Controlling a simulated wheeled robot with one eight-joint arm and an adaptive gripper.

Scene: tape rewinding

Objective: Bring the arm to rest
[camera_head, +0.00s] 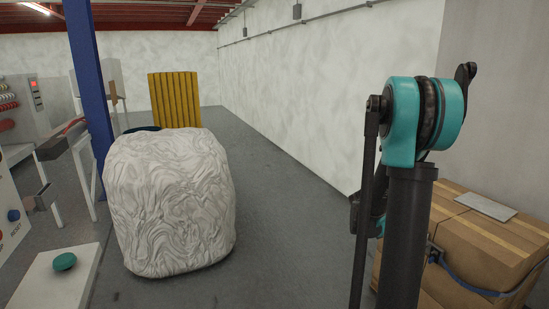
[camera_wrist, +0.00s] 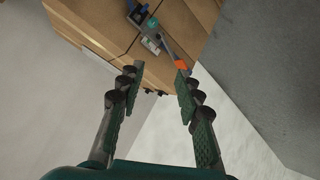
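My arm stands upright at the right of the head view, with teal and dark links. My gripper (camera_wrist: 158,90) shows in the wrist view. Its two fingers are spread apart with nothing between them. Beyond the fingertips are cardboard boxes (camera_wrist: 110,30) with a tape tool (camera_wrist: 152,32) on them; its orange part shows near the right fingertip. I cannot tell how far the gripper is from the boxes. The gripper's fingers do not show clearly in the head view.
Stacked cardboard boxes (camera_head: 470,245) stand at the right, behind my arm. A white wrapped bale (camera_head: 170,205) stands left of centre, with a yellow slatted panel (camera_head: 175,98) behind it. A blue post (camera_head: 88,90) and machines are at the left. Grey floor (camera_head: 290,230) is clear in the middle.

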